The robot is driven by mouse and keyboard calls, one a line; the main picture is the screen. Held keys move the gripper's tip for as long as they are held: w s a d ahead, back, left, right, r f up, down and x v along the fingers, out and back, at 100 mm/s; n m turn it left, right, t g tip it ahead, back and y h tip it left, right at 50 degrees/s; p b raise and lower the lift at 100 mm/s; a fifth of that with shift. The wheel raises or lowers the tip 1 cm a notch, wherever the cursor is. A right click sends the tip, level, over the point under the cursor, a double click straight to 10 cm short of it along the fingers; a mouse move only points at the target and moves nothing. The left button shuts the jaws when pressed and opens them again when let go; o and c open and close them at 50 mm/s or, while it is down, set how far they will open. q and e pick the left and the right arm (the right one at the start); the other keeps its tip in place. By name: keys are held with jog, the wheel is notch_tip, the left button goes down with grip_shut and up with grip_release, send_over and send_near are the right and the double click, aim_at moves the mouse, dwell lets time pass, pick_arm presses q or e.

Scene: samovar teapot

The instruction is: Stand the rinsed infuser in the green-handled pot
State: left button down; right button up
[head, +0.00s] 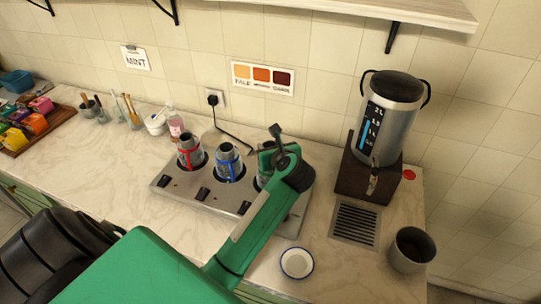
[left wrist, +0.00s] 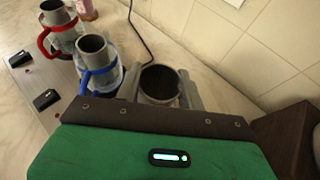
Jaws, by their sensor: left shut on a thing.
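My left gripper (head: 276,155) is over the right-hand end of the steel warmer. In the left wrist view its grey fingers stand on either side of an open, dark-mouthed metal cylinder, which looks like the infuser (left wrist: 160,84). The gripper is shut on it. In the head view my gripper and arm hide most of this spot, with only a bit of green showing behind. I cannot make out the green-handled pot clearly, or how deep the cylinder sits. My right gripper is not in view.
The warmer (head: 163,184) also holds a red-handled pot (head: 190,152) and a blue-handled pot (head: 228,163), left of my gripper. A samovar (head: 391,120), drip grate (head: 356,223), grey cup (head: 411,250) and white bowl (head: 297,263) stand to the right.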

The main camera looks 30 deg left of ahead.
pick_arm(q)
notch_tip(320, 180, down, 4)
jog(key=shift+r+p, duration=0.2)
jog(key=shift+p, duration=0.15)
jog(key=shift+f, duration=0.25)
jog(key=shift+f, duration=0.1)
jog(key=shift+f+b, duration=0.35)
jog(key=shift+f, duration=0.05)
jog(key=c, duration=0.9)
grip_release()
jog(key=shift+r, duration=0.1)
jog(key=shift+o, duration=0.2)
jog(key=shift+r, duration=0.1)
